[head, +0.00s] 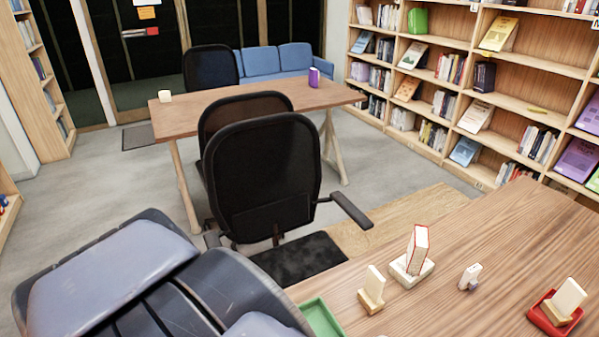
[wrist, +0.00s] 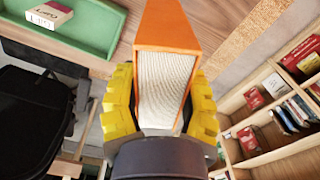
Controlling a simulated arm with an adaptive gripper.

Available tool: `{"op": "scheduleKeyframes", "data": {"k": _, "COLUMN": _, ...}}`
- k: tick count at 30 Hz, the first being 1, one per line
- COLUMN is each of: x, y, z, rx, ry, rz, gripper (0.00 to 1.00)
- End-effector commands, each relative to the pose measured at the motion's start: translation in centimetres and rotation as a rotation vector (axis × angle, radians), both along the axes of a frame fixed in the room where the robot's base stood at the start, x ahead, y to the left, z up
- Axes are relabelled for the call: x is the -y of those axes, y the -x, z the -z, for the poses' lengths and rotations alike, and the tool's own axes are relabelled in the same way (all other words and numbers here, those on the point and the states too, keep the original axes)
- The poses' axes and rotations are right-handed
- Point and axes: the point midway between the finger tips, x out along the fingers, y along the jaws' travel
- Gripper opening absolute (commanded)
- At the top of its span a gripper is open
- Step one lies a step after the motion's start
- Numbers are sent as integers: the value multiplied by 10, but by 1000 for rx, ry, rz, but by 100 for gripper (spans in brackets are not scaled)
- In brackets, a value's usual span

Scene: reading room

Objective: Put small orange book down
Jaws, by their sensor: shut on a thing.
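A small orange book (wrist: 168,36) with white pages fills the middle of the wrist view. My gripper (wrist: 160,105) has its yellow fingers shut on the book, one on each side, with the page edges facing the camera. The book is held up in the air, and its far end overlaps the wooden table (wrist: 125,50) in the picture. I cannot tell its height above the table. The head view shows neither the gripper nor the orange book.
A green tray (wrist: 100,37) lies left of the book, with a small red-and-white book (wrist: 50,14) in it. Bookshelves (wrist: 262,112) stand at the right. In the head view, several small stands with white items occupy the near table (head: 450,250). A black chair (head: 265,175) stands beside it.

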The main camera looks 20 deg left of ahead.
Motion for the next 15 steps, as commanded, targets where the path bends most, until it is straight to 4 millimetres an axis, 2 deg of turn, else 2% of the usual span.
{"op": "scheduleKeyframes", "data": {"k": 6, "x": -43, "y": -19, "z": 21, "rx": 0, "ry": -1, "rz": 1, "gripper": 10}}
{"op": "scheduleKeyframes", "data": {"k": 15, "x": -75, "y": -34, "z": 66, "rx": -1, "ry": 3, "rz": 2, "gripper": 10}}
